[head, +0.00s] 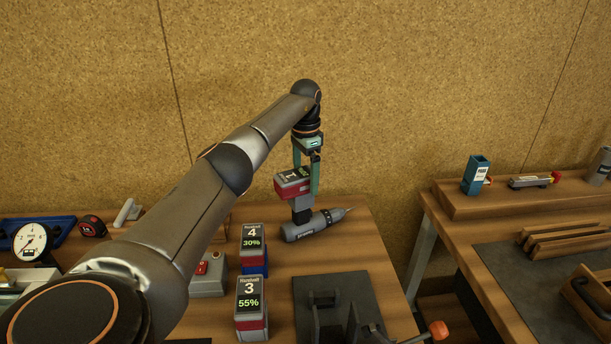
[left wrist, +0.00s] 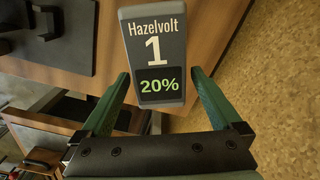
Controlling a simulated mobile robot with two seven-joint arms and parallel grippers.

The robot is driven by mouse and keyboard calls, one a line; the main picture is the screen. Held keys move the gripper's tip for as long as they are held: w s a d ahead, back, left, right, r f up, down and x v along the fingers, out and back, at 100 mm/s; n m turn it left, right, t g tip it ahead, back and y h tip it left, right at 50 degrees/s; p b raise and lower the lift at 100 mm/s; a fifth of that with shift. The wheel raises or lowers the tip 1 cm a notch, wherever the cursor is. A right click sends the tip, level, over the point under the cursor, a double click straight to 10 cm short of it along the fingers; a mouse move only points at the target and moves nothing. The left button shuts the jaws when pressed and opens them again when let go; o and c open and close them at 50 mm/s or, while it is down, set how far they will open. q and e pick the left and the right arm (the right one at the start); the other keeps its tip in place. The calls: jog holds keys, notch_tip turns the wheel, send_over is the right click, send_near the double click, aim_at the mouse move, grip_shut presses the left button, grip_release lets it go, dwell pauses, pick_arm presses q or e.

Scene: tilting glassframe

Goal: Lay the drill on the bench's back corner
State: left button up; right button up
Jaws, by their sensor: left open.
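The grey drill (head: 314,226) lies on its side at the back right corner of the wooden bench (head: 362,240), its tip toward the right. Its handle stands up and carries a red and grey battery pack (head: 293,182) marked 1. In the left wrist view the battery's top face (left wrist: 157,55) reads Hazelvolt 1, 20%. My left gripper (head: 306,172) is above the drill, open, with its green fingers on either side of the battery. In the left wrist view a narrow gap shows between the battery and the fingers (left wrist: 160,76). My right gripper is not in view.
Battery packs marked 4 (head: 252,243) and 3 (head: 250,304) stand left of the drill. A dark fixture plate (head: 350,290) lies in front. A dial gauge (head: 32,241) and tape measure (head: 92,226) are far left. A gap separates a second bench (head: 460,232) at right.

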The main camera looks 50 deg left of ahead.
pick_arm(q)
notch_tip(320, 180, up, 12)
jog(key=shift+r, duration=0.15)
dwell(0.5)
jog(key=shift+s, duration=0.1)
dwell(0.5)
